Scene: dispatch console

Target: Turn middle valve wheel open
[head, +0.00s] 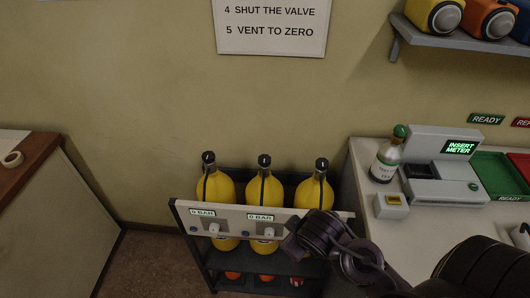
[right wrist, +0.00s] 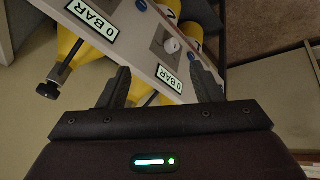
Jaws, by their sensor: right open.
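Three yellow cylinders stand side by side in a dark rack (head: 180,215). The middle cylinder (head: 263,186) has a black valve top (head: 264,161). A pale panel (head: 235,212) crosses their front, with "0 BAR" displays and white knobs; the middle display (head: 260,217) and middle knob (head: 269,232) show. My right gripper (head: 292,243) is at the panel, just right of the middle knob, covering its right part. In the right wrist view the right gripper (right wrist: 163,82) is open, its jaws empty before a display (right wrist: 170,78); a white knob (right wrist: 172,46) lies beyond. My left gripper is out of view.
A counter (head: 365,205) to the right holds a green-capped bottle (head: 386,155) and a meter station (head: 440,165). A wooden-topped cabinet (head: 45,147) stands at the left. Floor shows between cabinet and rack. A shelf (head: 460,44) hangs at the upper right.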

